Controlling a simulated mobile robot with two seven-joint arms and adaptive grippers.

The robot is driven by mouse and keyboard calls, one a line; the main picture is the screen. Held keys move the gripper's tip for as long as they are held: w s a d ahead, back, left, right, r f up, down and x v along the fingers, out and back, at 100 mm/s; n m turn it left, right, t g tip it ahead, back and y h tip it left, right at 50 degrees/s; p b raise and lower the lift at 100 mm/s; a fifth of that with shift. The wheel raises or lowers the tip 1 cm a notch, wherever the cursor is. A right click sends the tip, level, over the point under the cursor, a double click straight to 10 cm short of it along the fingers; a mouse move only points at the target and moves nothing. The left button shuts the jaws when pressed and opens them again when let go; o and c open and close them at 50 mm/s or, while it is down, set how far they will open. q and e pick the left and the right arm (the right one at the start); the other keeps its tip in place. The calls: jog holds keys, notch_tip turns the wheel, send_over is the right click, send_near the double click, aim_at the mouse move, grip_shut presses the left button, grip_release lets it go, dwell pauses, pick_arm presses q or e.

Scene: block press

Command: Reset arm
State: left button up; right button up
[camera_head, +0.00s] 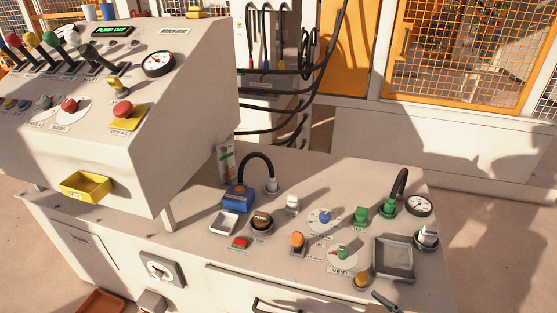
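Neither of my grippers shows in the head view. A sloped control console (185,80) stands at the left, with a green-lit display reading "PUMP OFF" (112,31). It carries several levers with coloured knobs, a round gauge (158,64) and a red button on a yellow base (123,109). A lower bench (190,255) holds a blue box (238,199), a red button (240,243), an orange knob (297,240), a dial marked "VENT" (342,253) and a grey tray (393,258).
A yellow bin (86,185) sticks out from the console's front. Black cables (300,72) hang behind the bench. Orange mesh fencing (470,55) stands at the back right. A bench handle (275,306) is at the bottom edge. Floor at the right is clear.

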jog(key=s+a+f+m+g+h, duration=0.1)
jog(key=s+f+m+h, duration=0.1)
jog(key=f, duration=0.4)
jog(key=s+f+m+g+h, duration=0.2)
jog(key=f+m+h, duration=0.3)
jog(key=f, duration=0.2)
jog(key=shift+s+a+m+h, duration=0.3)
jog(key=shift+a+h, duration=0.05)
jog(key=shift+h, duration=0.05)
